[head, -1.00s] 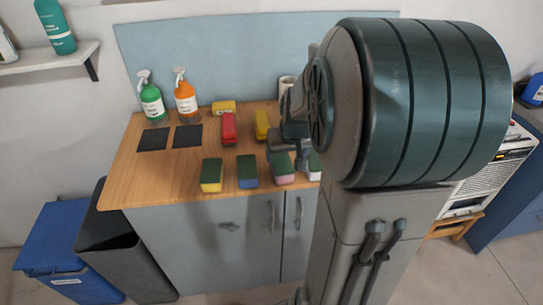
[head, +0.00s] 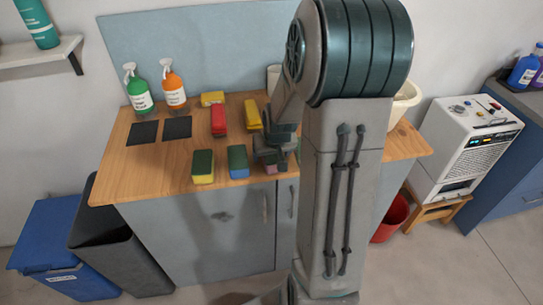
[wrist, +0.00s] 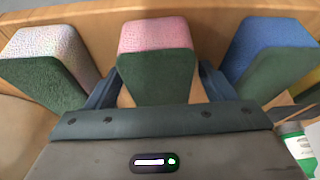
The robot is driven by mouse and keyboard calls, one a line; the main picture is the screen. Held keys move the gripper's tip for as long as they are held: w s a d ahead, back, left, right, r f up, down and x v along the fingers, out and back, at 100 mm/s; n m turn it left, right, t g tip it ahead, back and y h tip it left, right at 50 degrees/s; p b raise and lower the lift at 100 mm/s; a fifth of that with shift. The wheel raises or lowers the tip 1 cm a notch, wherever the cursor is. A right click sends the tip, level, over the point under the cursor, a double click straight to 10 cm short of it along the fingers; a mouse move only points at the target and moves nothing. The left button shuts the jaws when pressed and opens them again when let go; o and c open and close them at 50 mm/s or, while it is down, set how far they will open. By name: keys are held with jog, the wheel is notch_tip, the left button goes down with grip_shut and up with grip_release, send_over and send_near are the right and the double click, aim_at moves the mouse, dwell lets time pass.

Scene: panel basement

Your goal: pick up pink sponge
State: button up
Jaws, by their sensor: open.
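The pink sponge (wrist: 155,34) has a dark green scouring side and shows in the middle of the wrist view. In the head view only a small pink part (head: 270,190) of it shows below my gripper (head: 271,158). My gripper (wrist: 158,76) is open. Its two dark blue fingers stand on either side of the pink sponge, with a narrow gap visible at each side. I cannot tell how far down the fingers reach along it.
A blue sponge (wrist: 270,45) and a whitish sponge (wrist: 50,45) flank the pink one closely. The yellow-green sponge (head: 203,166) stands farther left on the wooden counter (head: 150,185). Red (head: 218,120) and yellow (head: 253,113) items, spray bottles (head: 139,92) and black mats (head: 143,132) lie behind.

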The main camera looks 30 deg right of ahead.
jog(key=c, duration=1)
jog(key=shift+c, duration=0.2)
jog(key=shift+r, duration=0.15)
jog(key=shift+r, duration=0.6)
notch_tip(320, 180, up, 3)
jog(key=shift+f, duration=0.1)
jog(key=w+d+r, duration=0.1)
jog(key=d+r, duration=0.2)
jog(key=d, duration=0.2)
jog(key=w+d+r+b, duration=0.1)
jog(key=d+r, duration=0.2)
jog(key=d, duration=0.3)
jog(key=shift+d+r, duration=0.25)
jog(key=shift+r, duration=0.15)
jog(key=shift+o, duration=0.3)
